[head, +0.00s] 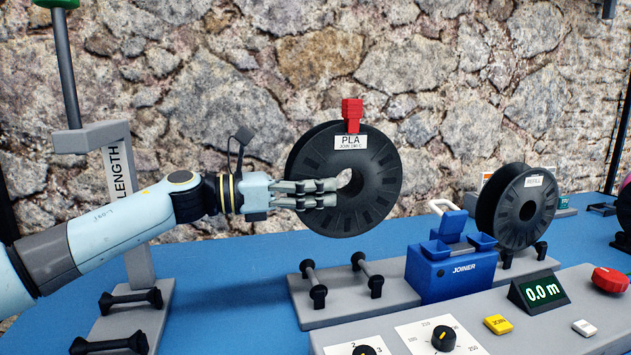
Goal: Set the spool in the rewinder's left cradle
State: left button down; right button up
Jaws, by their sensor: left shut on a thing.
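A black spool (385,190) with a white PLA label and a red clip (352,112) on its rim is held upright in the air. My left gripper (325,193) reaches in from the left and is shut on the spool near its hub. The rewinder's grey base (340,312) carries the left cradle (370,276), two short bars on posts, which is empty. The spool hangs above this cradle with a visible gap in the picture; its exact depth over it I cannot tell. My right gripper is not in view.
A blue joiner (452,268) with a raised lever stands right of the left cradle. Beyond it another black spool (515,205) sits upright. A control panel (480,335) with knobs and a display fills the front. A grey LENGTH stand (135,215) is at left.

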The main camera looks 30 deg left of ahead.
pick_arm(q)
notch_tip(320, 180, down, 9)
jog(key=b, duration=0.6)
jog(key=shift+r, duration=0.2)
jog(key=shift+f+b, duration=0.4)
jog(key=shift+b, duration=0.2)
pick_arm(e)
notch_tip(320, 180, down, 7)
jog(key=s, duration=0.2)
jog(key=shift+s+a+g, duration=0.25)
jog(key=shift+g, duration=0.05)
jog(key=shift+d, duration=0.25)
